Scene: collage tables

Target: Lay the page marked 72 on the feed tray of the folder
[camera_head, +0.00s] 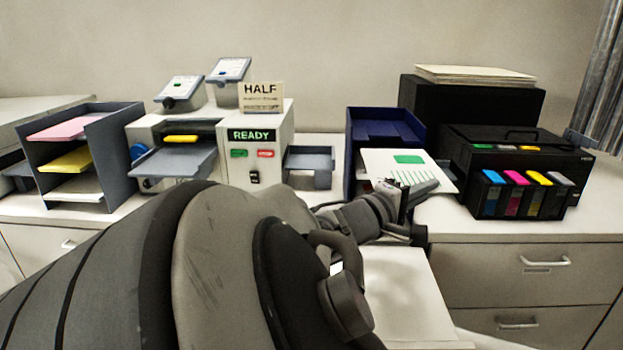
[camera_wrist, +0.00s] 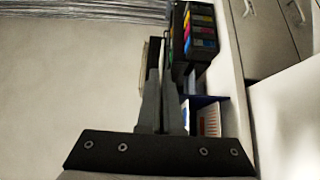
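A white page (camera_head: 385,168) with a green block and green stripes shows in the head view. No number is legible on it, so I cannot tell whether it is marked 72. My gripper (camera_head: 425,188) is at its front edge and appears shut on it. The page is roughly level in front of the dark blue tray rack and reaches past its right side. In the wrist view my gripper's fingers (camera_wrist: 163,60) are close together, and the page is edge-on or hidden. The folder (camera_head: 265,118) reads READY; its grey feed tray (camera_head: 178,162) slopes out at the left.
The dark blue tray rack (camera_head: 385,115) holds a striped sheet (camera_wrist: 210,122). A black printer (camera_head: 525,150) with coloured cartridges stands right of it. A grey output tray (camera_head: 310,162) is right of the folder. A rack (camera_head: 115,150) with coloured paper stands left.

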